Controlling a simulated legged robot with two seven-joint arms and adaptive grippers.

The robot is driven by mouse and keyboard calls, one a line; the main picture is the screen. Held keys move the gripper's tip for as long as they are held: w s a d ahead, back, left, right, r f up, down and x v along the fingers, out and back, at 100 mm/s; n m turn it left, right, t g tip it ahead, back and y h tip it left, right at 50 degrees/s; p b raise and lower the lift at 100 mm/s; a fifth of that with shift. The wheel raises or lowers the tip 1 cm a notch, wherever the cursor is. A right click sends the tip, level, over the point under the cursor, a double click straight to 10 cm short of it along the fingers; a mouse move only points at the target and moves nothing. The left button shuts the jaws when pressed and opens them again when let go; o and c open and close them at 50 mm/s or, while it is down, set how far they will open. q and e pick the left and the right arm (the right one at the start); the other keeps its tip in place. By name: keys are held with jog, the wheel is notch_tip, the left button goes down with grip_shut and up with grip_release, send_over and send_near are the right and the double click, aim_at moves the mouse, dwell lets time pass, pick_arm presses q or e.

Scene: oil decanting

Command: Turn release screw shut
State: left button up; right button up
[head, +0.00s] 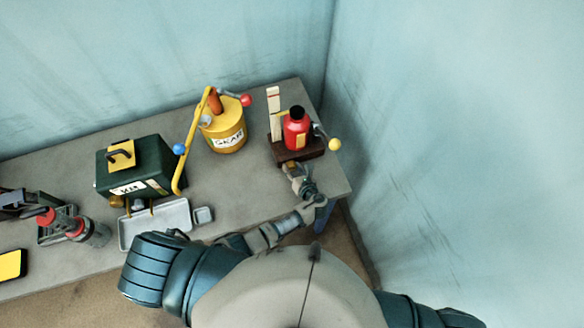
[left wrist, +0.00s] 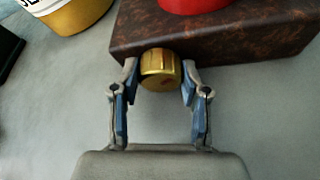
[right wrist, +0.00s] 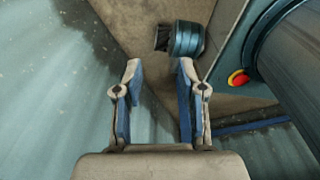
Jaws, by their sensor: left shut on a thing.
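The release screw is a gold, ridged knob (left wrist: 158,72) on the front face of a dark brown base block (left wrist: 225,38). In the left wrist view my left gripper (left wrist: 160,82) has a finger on each side of the knob and is shut on it. In the head view my left gripper (head: 293,172) reaches the front of the block (head: 314,150), which carries a red bottle-shaped body (head: 297,132) with a black cap. The fingers partly hide the knob there. My right gripper (right wrist: 158,72) is open and empty, away from the table.
A yellow can (head: 224,138) with a lever stands left of the red body. A yellow-knobbed lever (head: 334,144) sticks out on the right. A dark green box (head: 120,175) and a grey tray (head: 155,225) are further left. The table (head: 235,195) is bare between them.

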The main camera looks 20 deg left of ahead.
pick_arm(q)
jog(key=shift+d+r, duration=0.15)
jog(key=shift+n+t+h+p, duration=0.3)
jog(key=shift+n+h+p, duration=0.1)
jog(key=shift+n+p, duration=0.25)
jog(key=shift+s+a+n+t+h, duration=0.1)
jog(key=shift+a+n+t+h, duration=0.15)
jog(key=shift+n+h, duration=0.45)
jog(key=n, duration=0.1)
jog(key=n+t+h, duration=0.1)
jog(key=shift+f+n+b, duration=0.2)
jog(key=shift+n+b, duration=0.1)
jog(key=shift+n, duration=0.05)
jog(key=shift+s+a+n+t+h+b, duration=0.1)
jog(key=shift+n+t+h+b, duration=0.35)
jog(key=shift+n+b, duration=0.3)
pick_arm(e)
jog(key=shift+d+f, duration=0.3)
jog(key=shift+d, duration=0.1)
pick_arm(q)
jog(key=o, duration=1.1)
jog(key=shift+o, duration=0.2)
pick_arm(e)
jog(key=shift+d, duration=0.1)
